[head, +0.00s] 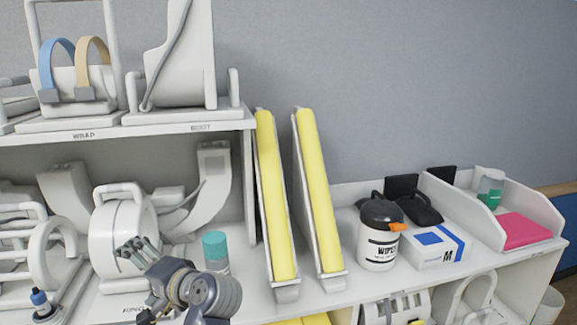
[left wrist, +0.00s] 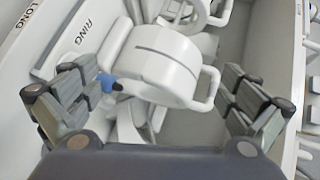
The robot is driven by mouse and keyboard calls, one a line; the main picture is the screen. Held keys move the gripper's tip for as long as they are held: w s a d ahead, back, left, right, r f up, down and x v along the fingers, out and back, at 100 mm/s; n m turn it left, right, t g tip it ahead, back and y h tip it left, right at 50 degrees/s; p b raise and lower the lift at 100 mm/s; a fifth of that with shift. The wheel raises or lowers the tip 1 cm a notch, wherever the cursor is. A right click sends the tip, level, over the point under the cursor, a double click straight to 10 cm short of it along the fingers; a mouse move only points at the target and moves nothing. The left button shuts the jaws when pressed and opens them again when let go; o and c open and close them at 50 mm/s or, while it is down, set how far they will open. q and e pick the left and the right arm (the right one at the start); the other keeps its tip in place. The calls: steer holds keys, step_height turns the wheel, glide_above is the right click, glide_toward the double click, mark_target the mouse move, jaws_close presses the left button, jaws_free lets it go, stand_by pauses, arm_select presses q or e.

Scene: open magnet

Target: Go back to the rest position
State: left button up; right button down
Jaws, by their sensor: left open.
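My left gripper (head: 138,283) is at the lower left of the head view, in front of the lower shelf (head: 262,305). Its fingers also show wide apart in the left wrist view (left wrist: 153,76), with nothing held between them. A white drum-shaped coil with handles (head: 115,235) stands on the shelf behind the gripper. A white ring-shaped coil body (left wrist: 160,65) shows beyond the fingers in the left wrist view, near a label reading RING. My right gripper is in neither view.
Two upright yellow pads (head: 318,190) lean in white holders mid-shelf. A teal-capped jar (head: 216,250) stands near my left wrist. A wipes tub (head: 379,240), a blue-white box (head: 437,247) and a tray with a pink pad (head: 522,231) are at the right.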

arm_select(q)
steer(key=s+d+f+n+g+h, duration=0.1)
steer(key=s+f+h, duration=0.2)
steer(key=s+f, duration=0.6)
steer(key=s+d+f+h, duration=0.1)
steer(key=s+f+h, duration=0.35)
steer(key=f, duration=0.85)
steer(key=s+d+f+n+g+h, duration=0.1)
steer(key=s+d+f+g+h, duration=0.2)
steer(key=s, duration=0.6)
steer(key=s+d+f+n+h, duration=0.1)
steer(key=s+d+f+h, duration=0.15)
steer(key=s+d, duration=0.45)
steer(key=s+a+f+g+b, duration=0.1)
steer(key=s+f+b, duration=0.15)
steer(key=f, duration=1.35)
steer(key=s+a+f+b, duration=0.1)
steer(key=f+b, duration=0.2)
steer(key=f, duration=1.3)
steer(key=s+a+f+g+b, duration=0.1)
steer(key=s+a+f+b, duration=0.2)
steer(key=s+f, duration=1.4)
step_height(320, 180, down, 4)
steer(key=shift+s+r+m+g+b, duration=0.15)
steer(key=shift+r+m+g+b, duration=0.2)
steer(key=shift+b, duration=0.45)
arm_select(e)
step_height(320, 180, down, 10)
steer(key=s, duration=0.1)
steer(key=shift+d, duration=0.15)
